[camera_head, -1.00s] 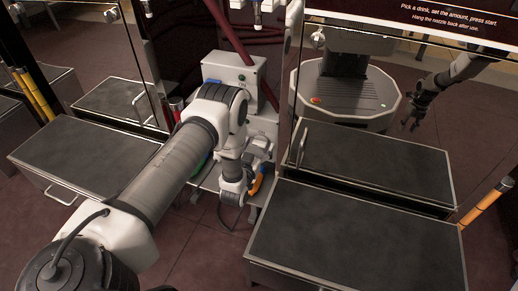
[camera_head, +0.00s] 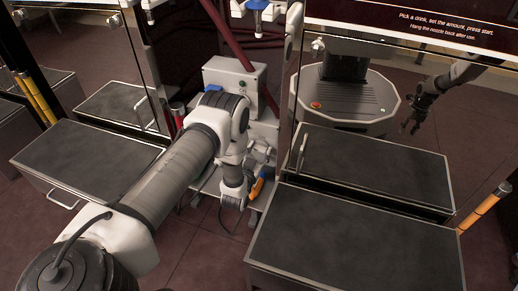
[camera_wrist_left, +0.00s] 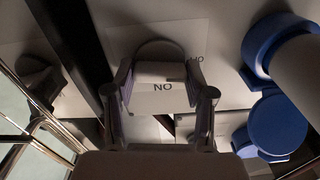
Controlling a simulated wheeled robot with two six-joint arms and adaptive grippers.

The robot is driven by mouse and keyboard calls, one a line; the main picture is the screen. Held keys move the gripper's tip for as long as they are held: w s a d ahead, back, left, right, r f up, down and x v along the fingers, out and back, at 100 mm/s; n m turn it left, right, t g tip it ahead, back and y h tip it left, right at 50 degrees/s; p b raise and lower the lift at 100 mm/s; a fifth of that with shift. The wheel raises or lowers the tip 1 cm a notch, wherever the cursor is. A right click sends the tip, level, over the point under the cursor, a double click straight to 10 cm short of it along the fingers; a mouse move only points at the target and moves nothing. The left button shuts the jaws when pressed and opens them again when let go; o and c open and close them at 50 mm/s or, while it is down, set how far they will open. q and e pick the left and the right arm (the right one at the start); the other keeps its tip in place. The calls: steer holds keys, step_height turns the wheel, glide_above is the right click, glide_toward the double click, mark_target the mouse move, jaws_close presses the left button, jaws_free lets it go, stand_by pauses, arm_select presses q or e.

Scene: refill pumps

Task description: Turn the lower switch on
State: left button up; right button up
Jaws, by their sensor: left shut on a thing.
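In the left wrist view my left gripper (camera_wrist_left: 163,88) is closed around a pale grey piece (camera_wrist_left: 162,72), which appears to be a switch handle. A white plate (camera_wrist_left: 185,40) behind it carries lettering that reads "NO", apparently "ON" upside down. In the head view my left arm reaches down in front of a grey control box (camera_head: 222,74) with small round controls on its face. My right gripper shows only as a possible reflection in the glossy panel.
Blue round parts (camera_wrist_left: 278,122) sit close to the right of the gripper in the wrist view. Dark-topped cabinets (camera_head: 360,240) stand either side of the narrow gap holding my arm. A dark red pipe (camera_head: 222,35) runs above the box. An orange post (camera_head: 482,212) stands at right.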

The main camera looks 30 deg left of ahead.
arm_select(q)
steer(key=m+p, duration=0.2)
steer(key=m, duration=0.1)
steer(key=shift+r, duration=0.25)
steer(key=m+p, duration=0.3)
steer(key=m, duration=0.1)
steer(key=shift+d+f+m, duration=0.1)
steer(key=shift+m, duration=0.3)
steer(key=m+p, duration=0.2)
steer(key=m, duration=0.2)
steer(key=shift+w+f+m, duration=0.1)
steer(key=shift+m, duration=0.2)
steer(key=m+p, duration=0.1)
steer(key=m, duration=0.3)
steer(key=shift+f+m, duration=0.15)
steer(key=shift+m, duration=0.25)
steer(key=o, duration=1.2)
steer(key=shift+c, duration=0.2)
steer(key=shift+f, duration=0.1)
